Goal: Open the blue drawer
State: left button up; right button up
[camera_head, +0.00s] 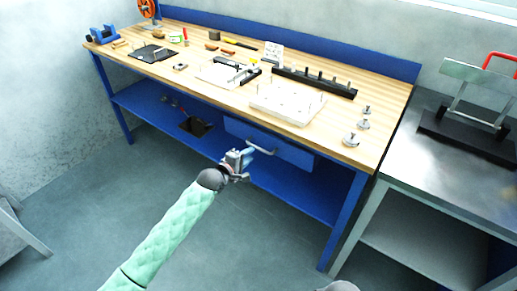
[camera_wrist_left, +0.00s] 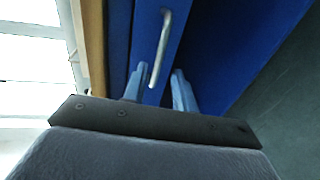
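The blue drawer (camera_head: 292,150) hangs under the wooden top of the workbench, and its front looks flush or nearly so. A grey bar handle (camera_head: 264,151) is on its front. My left gripper (camera_head: 246,155) is at the handle's left end, in front of the drawer. In the left wrist view, the handle (camera_wrist_left: 160,48) reaches down toward the gap between the two blue-grey fingers (camera_wrist_left: 157,88). The fingers are apart, and I see no grip on the handle.
The workbench (camera_head: 225,92) holds a white block (camera_head: 288,103), a black peg rack (camera_head: 315,83) and small metal parts (camera_head: 351,139). A blue lower shelf (camera_head: 290,190) runs beneath the drawer. A steel table (camera_head: 450,165) adjoins at right. The floor (camera_head: 80,205) in front is clear.

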aim_at(259, 148)
pick_arm(q)
jog(key=p+x, duration=0.1)
jog(key=x, duration=0.5)
jog(key=shift+r, duration=0.15)
jog(key=shift+w+d+f, duration=0.25)
jog(key=shift+w+d, duration=0.1)
jog(key=shift+w, duration=0.15)
pick_arm(e)
jog(key=shift+w+d+f, duration=0.15)
jog(key=shift+f, duration=0.3)
jog(key=shift+w+d+f, duration=0.15)
jog(key=shift+f, duration=0.3)
pick_arm(q)
jog(key=shift+c, duration=0.2)
grip_shut()
